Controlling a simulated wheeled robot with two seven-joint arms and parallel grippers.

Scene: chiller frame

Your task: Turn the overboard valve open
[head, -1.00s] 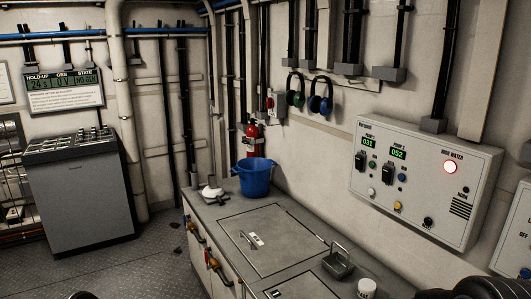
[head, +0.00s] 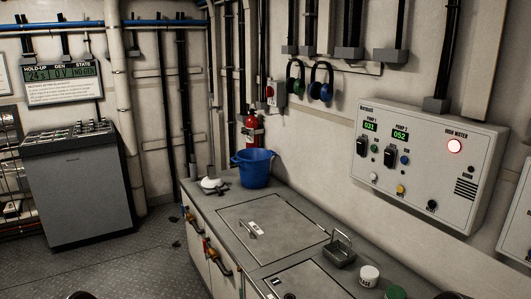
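Two small valves with coloured handles show on the front of the grey bench in the head view. The nearer one (head: 211,248) has a red part and a yellow-orange part. I cannot read a label that tells which is the overboard valve, and their exact handle positions are too small to tell. Neither of my grippers is in view; only dark rounded bits show at the bottom edge.
The bench top (head: 225,202) has closed hatches, a blue bucket (head: 254,169), a metal tray (head: 339,253) and a white tub (head: 369,276). A control panel (head: 425,170) with a lit red lamp hangs on the wall.

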